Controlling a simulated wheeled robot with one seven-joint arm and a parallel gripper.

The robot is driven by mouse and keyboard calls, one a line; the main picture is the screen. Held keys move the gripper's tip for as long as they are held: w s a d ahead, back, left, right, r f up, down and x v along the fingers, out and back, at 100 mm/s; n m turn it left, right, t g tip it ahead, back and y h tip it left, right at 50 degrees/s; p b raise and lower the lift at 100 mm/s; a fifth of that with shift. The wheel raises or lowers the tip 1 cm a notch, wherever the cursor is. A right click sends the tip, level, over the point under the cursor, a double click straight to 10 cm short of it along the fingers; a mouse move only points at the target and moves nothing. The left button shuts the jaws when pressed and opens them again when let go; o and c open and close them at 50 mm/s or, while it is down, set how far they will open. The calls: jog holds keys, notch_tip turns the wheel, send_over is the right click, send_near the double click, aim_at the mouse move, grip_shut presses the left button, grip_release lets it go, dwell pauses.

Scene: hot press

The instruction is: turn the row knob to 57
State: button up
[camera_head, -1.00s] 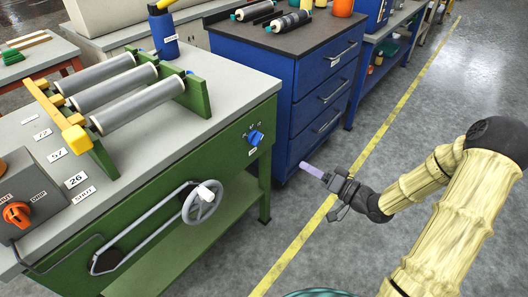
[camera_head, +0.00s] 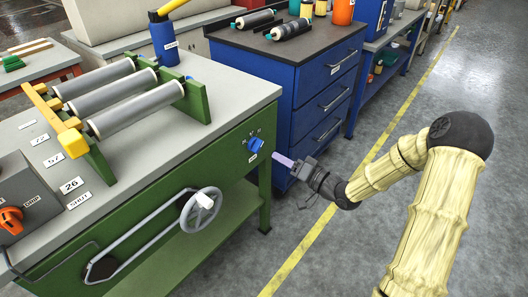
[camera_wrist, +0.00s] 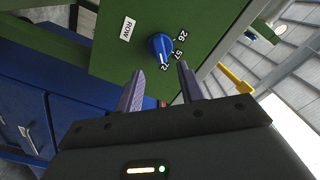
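The row knob is a blue dial (camera_head: 255,145) on the green front panel of the press bench, near its right corner. In the wrist view the blue knob (camera_wrist: 160,46) sits beside a white ROW label (camera_wrist: 127,29) and the printed numbers 26, 57 and 72 (camera_wrist: 179,52).
A handwheel (camera_head: 201,208) with a crank bar is on the green front, left of the knob. A blue drawer cabinet (camera_head: 316,100) stands behind my gripper. Rollers (camera_head: 122,97) and an orange knob box (camera_head: 22,200) are on the bench top. The floor at right is clear.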

aim_at(260, 148)
jog(key=b+x, duration=0.1)
jog(key=x, duration=0.6)
jog(key=shift+w+a, duration=0.25)
jog(key=shift+a, duration=0.05)
grip_shut()
